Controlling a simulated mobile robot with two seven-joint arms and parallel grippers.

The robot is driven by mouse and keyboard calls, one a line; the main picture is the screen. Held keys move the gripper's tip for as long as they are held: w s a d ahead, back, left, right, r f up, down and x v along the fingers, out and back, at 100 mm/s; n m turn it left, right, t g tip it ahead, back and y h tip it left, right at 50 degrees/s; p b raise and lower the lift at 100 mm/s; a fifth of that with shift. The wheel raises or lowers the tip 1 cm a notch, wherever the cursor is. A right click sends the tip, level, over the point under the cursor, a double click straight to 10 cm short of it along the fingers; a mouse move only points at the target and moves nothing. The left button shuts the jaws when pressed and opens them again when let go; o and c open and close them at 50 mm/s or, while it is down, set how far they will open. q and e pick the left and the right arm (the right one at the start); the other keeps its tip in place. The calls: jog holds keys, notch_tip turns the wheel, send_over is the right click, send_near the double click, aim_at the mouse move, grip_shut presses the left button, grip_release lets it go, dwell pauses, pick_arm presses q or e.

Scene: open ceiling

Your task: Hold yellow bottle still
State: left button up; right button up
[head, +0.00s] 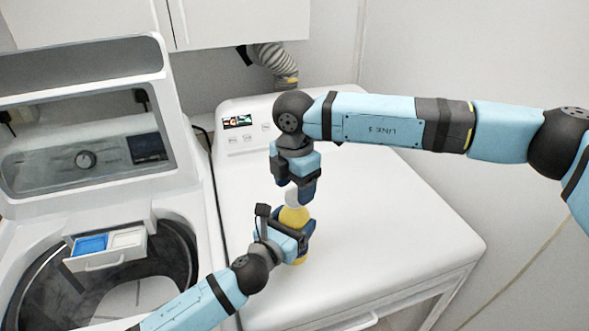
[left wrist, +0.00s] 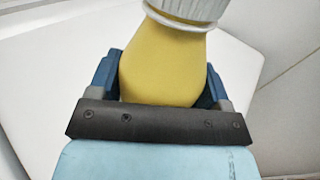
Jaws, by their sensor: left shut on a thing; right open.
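The yellow bottle (head: 294,217) stands upright on the white top of the dryer in the head view, with a white cap (head: 291,198). My left gripper (head: 296,240) is shut around its body from the front left. In the left wrist view the bottle (left wrist: 163,65) sits between the two blue fingers, and its ribbed white cap (left wrist: 190,8) shows at the top edge. My right gripper (head: 300,190) is open and points down at the cap from above. Its fingers are beside the cap; I cannot tell whether they touch it.
The white dryer top (head: 400,240) is otherwise clear. To the left stands an open washing machine (head: 80,190) with a pulled-out detergent drawer (head: 105,262). A control panel (head: 238,122) and a grey hose (head: 275,60) are at the back. A wall is on the right.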

jog(key=shift+f, duration=0.95)
jog(key=shift+c, duration=0.4)
